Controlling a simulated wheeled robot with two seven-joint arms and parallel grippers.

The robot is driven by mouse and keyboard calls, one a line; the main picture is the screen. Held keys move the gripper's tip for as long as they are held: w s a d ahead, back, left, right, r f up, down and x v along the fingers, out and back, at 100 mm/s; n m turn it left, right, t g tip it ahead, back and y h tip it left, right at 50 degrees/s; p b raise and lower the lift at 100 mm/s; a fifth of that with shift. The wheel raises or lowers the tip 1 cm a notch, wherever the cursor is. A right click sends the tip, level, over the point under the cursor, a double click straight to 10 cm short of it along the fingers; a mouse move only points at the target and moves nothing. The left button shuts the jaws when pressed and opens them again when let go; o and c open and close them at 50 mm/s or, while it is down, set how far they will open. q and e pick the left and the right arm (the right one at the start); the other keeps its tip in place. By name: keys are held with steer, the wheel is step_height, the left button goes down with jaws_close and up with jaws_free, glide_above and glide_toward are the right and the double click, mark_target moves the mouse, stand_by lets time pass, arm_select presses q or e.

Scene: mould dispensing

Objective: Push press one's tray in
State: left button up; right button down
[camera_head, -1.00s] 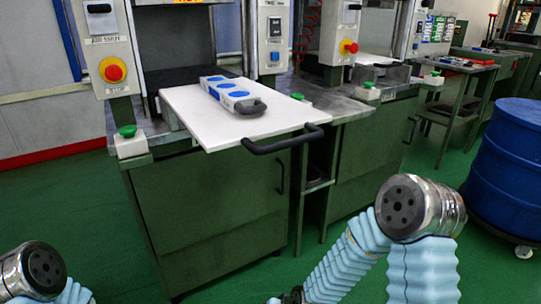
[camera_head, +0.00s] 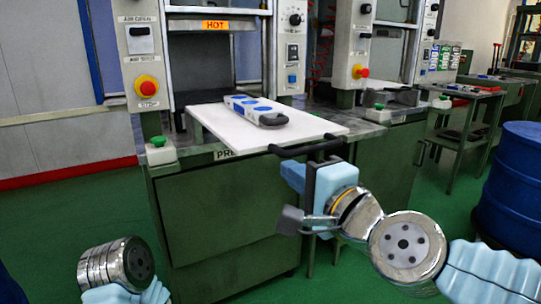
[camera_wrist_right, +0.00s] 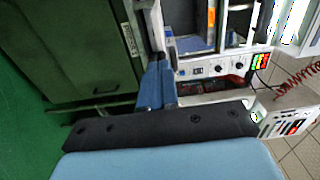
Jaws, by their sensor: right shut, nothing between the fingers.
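Press one's white tray (camera_head: 308,134) is drawn out of the press toward me in the head view, with a black bar handle (camera_head: 308,146) along its front edge. A grey mould with blue round spots (camera_head: 255,109) lies on the tray. My right gripper (camera_head: 290,174) is in front of and just below the handle, with its blue fingers shut and empty. I cannot tell whether it touches the handle. The shut blue fingers (camera_wrist_right: 158,75) also show in the right wrist view, where the tray cannot be made out clearly. My left gripper is out of view; only my left arm shows.
The press's green cabinet (camera_head: 225,215) stands below the tray. A green button box (camera_head: 160,150) is at its left corner, and a red stop button (camera_head: 147,86) is on the panel. A blue drum (camera_head: 512,190) stands at the right.

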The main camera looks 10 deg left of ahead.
mark_target(260, 149)
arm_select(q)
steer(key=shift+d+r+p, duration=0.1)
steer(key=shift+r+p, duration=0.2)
arm_select(e)
steer(key=x, duration=0.9)
